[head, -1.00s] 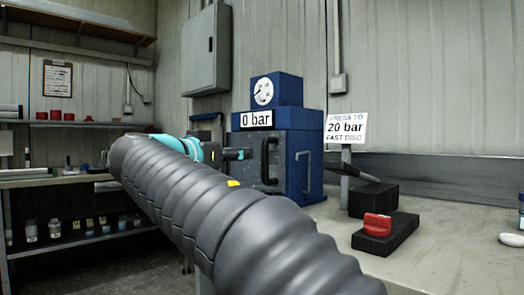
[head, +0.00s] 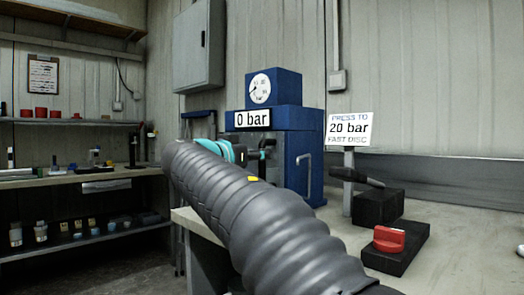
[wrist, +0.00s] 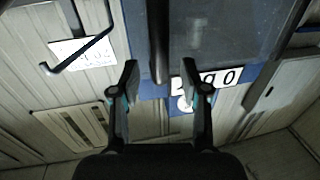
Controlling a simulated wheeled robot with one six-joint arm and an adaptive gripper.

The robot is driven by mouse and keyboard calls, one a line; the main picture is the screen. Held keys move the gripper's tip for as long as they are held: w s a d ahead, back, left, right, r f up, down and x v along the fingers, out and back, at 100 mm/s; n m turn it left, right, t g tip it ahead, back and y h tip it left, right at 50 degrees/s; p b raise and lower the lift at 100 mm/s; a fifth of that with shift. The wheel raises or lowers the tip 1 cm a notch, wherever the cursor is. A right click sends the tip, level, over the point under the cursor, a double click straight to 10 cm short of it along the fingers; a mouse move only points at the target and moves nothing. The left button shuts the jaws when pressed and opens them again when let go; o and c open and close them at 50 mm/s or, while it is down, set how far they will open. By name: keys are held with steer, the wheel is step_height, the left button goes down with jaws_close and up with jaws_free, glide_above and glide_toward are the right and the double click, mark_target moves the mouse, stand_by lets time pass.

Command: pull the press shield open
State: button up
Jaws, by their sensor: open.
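The blue press (head: 305,150) stands on the bench with a "0 bar" label and a round gauge on top. Its grey see-through shield (head: 278,168) is on the front, mostly hidden behind my arm; it looks shut. In the wrist view, which is upside down, the shield (wrist: 215,35) fills the top middle. The black upright shield handle (wrist: 158,40) runs down to between my fingertips in the picture. My gripper (wrist: 160,72) is open, its fingers to either side of the handle; I cannot tell how deep the handle sits. In the head view, my gripper (head: 264,150) is at the shield front.
A grey bracket handle (head: 304,175) is on the press side. A sign (head: 349,129) reads "20 bar". A black lever block (head: 378,206) and a red knob on a black base (head: 389,239) stand right on the bench (head: 460,230). A shelf with bottles (head: 85,182) is at left.

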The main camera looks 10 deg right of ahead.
steer(key=shift+x, duration=1.75)
jaws_close()
